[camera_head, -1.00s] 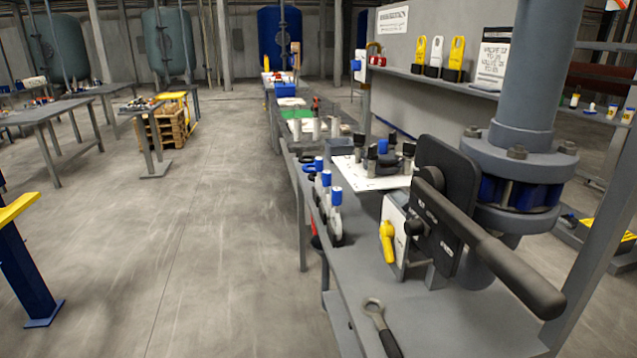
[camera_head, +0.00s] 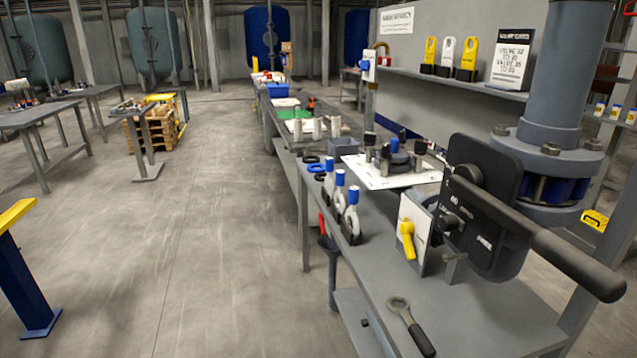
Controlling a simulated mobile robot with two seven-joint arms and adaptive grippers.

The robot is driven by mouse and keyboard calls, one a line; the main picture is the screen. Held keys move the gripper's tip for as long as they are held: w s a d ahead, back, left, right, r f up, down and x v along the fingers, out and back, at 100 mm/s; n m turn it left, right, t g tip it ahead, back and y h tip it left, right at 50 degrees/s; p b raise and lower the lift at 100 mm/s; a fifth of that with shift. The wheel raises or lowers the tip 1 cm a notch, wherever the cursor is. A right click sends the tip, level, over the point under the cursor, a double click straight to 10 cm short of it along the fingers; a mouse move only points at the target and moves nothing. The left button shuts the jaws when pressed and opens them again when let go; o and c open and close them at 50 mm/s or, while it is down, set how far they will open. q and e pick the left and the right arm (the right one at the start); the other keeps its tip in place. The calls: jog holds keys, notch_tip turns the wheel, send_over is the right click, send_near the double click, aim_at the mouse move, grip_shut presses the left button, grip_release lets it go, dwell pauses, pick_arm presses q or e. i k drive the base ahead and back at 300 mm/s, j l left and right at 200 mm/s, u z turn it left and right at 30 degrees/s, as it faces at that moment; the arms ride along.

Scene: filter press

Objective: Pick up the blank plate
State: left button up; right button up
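I cannot tell for sure which thing is the blank plate. Three upright plates with blue-topped handles (camera_head: 351,216) stand in a row on the left edge of the near bench (camera_head: 470,320); their faces are seen nearly edge-on. A flat white sheet (camera_head: 375,180) lies behind them, with dark fittings and a blue-topped part (camera_head: 396,157) on it. A yellow tag-like piece (camera_head: 429,54), a white one (camera_head: 446,54) and another yellow one (camera_head: 469,57) stand in dark bases on the wall shelf. Neither of my grippers is in view.
A vertical grey pipe with a flange (camera_head: 555,150), a dark lever (camera_head: 540,240) and a yellow handle (camera_head: 407,240) crowd the bench's right side. A ring-ended tool (camera_head: 410,325) lies in front. Open floor (camera_head: 210,230) lies left, with a blue-and-yellow post (camera_head: 22,270).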

aim_at(329, 162)
jog(key=i+j, duration=0.1)
jog(key=j, duration=0.4)
jog(key=i+j+z, duration=0.1)
jog(key=j, duration=0.4)
jog(key=i+j, duration=0.35)
jog(key=i+j+z, duration=0.15)
jog(key=i+j, duration=0.15)
jog(key=j, duration=0.2)
